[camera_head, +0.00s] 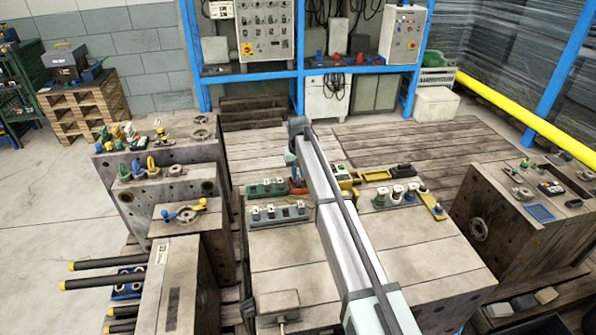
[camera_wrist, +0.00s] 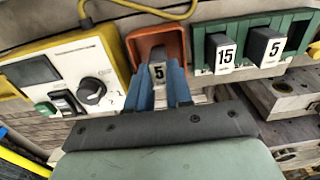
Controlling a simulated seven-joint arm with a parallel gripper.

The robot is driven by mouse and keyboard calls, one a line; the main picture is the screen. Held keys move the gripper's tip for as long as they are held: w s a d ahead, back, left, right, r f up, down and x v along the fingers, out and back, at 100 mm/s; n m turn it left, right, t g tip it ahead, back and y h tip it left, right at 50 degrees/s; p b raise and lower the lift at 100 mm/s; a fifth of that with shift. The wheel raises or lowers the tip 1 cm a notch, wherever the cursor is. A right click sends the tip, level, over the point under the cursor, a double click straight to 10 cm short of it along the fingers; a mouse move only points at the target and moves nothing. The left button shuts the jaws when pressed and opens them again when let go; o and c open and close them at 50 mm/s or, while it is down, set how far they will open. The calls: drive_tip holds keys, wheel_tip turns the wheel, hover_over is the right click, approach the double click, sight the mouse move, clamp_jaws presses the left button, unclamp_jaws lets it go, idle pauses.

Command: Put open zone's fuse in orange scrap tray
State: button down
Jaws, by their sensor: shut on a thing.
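My gripper (camera_wrist: 160,82) has blue fingers and is shut on a dark fuse (camera_wrist: 158,73) with a white label reading 5. The fuse is at the orange scrap tray (camera_wrist: 152,36), inside its outline in the wrist view; whether it touches the tray floor I cannot tell. Right of the tray, a green fuse holder (camera_wrist: 300,22) bears dark fuses labelled 15 (camera_wrist: 222,53) and 5 (camera_wrist: 266,46). In the head view the green holder (camera_head: 265,189) stands left of my gripper (camera_head: 296,182), and my arm hides part of this area.
A yellow tester (camera_wrist: 88,62) with a dial and display stands close left of the tray, with a yellow cable above. In the head view, a grey fuse holder (camera_head: 279,213) stands in front, and another holder (camera_head: 400,196) stands right of my arm. The front tabletop is mostly clear.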

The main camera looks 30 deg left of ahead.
drive_tip(key=c, duration=0.6)
unclamp_jaws()
drive_tip(key=shift+r, duration=0.15)
drive_tip(key=shift+r, duration=3.8)
